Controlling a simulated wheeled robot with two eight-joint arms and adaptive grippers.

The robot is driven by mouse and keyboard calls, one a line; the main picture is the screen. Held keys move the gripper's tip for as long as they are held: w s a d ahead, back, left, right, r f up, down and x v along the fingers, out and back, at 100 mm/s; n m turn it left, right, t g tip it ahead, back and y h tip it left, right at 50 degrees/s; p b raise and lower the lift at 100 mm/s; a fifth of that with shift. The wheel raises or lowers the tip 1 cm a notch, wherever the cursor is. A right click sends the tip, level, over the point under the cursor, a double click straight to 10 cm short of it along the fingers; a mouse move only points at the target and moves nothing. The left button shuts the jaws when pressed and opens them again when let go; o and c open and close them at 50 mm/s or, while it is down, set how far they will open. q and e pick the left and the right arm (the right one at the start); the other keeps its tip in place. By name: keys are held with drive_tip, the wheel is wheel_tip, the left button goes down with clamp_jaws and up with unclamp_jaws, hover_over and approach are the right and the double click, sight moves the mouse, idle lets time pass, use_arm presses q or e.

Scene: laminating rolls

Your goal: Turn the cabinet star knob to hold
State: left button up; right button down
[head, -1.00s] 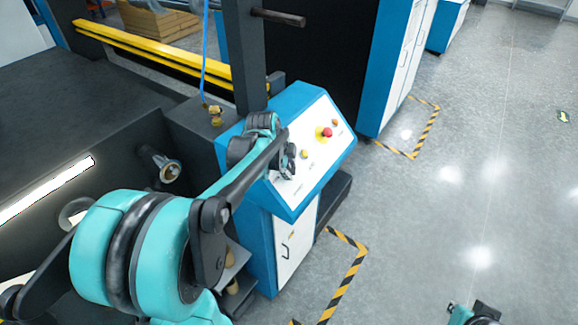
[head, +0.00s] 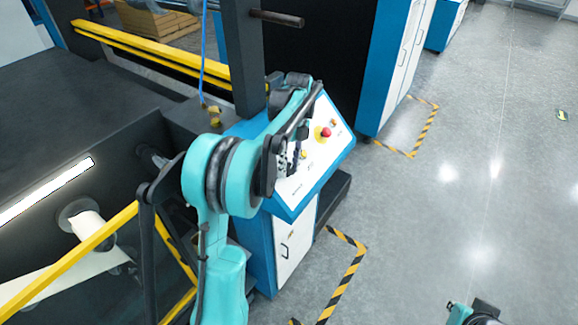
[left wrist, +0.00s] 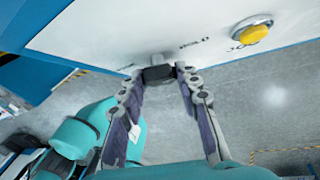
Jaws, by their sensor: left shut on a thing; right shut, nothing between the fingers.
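The cabinet's sloped white control panel (head: 318,165) has a blue frame. In the left wrist view, a dark knob (left wrist: 158,73) sits on the panel's edge side, next to an upside-down label that seems to read HOLD (left wrist: 195,43). My left gripper (left wrist: 160,80) is shut on this knob, one finger on each side. In the head view, my left gripper (head: 286,160) is at the panel's left part, and the knob is hidden there by my arm. My right gripper (head: 480,314) is at the bottom edge, shut, only partly in view, far from the panel.
A dark machine with a white roll (head: 88,228) and yellow bars stands to the left.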

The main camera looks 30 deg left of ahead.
use_arm(q)
drive_tip(key=shift+w+f+m+g+y, duration=0.15)
drive_tip(key=shift+m+g+y, duration=0.25)
drive_tip(key=shift+m+g, duration=0.4)
drive_tip(key=o, duration=1.2)
drive_tip(key=shift+c, duration=0.2)
drive_tip(key=v, duration=1.2)
